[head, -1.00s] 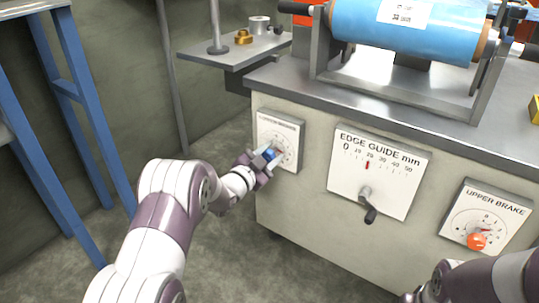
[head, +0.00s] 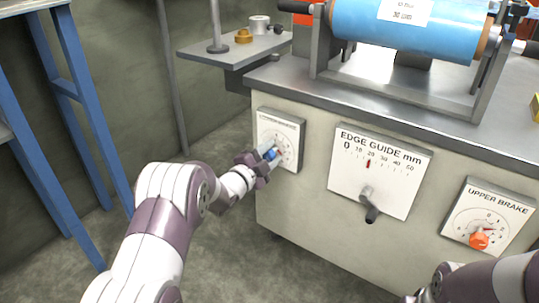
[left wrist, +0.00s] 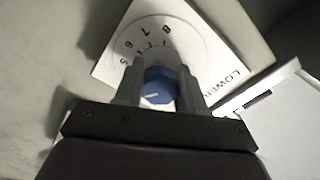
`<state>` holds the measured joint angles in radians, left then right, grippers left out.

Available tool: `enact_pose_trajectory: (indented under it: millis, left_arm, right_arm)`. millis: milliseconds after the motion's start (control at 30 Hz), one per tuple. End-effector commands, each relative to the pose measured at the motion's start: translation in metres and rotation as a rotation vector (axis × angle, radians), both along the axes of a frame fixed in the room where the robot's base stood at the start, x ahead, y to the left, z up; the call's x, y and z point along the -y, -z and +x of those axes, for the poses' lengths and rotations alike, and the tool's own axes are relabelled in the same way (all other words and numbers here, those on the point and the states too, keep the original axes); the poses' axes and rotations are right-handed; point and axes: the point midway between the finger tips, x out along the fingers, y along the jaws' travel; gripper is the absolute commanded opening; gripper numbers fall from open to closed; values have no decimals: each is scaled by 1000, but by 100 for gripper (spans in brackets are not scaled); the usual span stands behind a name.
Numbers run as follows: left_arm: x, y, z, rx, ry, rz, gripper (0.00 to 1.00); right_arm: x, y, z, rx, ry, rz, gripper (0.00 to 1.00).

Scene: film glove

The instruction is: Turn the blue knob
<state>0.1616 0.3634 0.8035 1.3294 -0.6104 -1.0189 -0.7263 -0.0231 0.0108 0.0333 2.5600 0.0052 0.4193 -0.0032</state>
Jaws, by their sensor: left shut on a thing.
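The blue knob (head: 271,153) sits on a white dial plate (head: 289,128) at the left end of the machine's front. In the left wrist view the blue knob (left wrist: 158,88) lies between the two fingers, with part of the numbered dial (left wrist: 152,38) and the letters "LOWE" showing. My left gripper (head: 268,157) is shut on the blue knob, with one finger on each side. In the head view the gripper hides part of the knob and dial. My right arm shows at the lower right, but its fingers are out of view.
An edge guide plate (head: 400,160) with a dark crank (head: 371,208) is right of the dial. An orange knob (head: 478,240) is on the upper brake plate (head: 510,212). A blue roll (head: 365,25) lies on top. A blue frame (head: 85,130) stands at left.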

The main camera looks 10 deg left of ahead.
Motion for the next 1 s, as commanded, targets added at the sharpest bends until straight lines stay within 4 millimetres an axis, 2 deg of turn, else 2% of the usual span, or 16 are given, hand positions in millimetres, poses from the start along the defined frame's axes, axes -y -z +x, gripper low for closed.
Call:
enact_pose_trajectory:
  millis: [300, 333, 400, 667, 767, 867, 1000]
  left_arm:
    - [0, 2, -1, -5, 0, 1, 9]
    - [0, 2, -1, -5, 0, 1, 43]
    - [0, 2, -1, -5, 0, 1, 65]
    - [0, 1, 0, -2, 0, 0, 65]
    - [-3, -2, -7, -4, 0, -1, 65]
    - [-10, -6, -25, -5, -2, -1, 65]
    - [-24, -7, -62, -7, -4, -2, 65]
  right_arm:
    - [0, 0, 0, 0, 0, 0, 43]
    - [0, 0, 0, 0, 0, 0, 43]
    - [0, 0, 0, 0, 0, 0, 43]
    - [0, 0, 0, 0, 0, 0, 43]
    - [0, -7, 0, 0, 0, 0, 43]
    - [0, -21, 0, 0, 0, 0, 43]
    - [0, -43, 0, 0, 0, 0, 43]
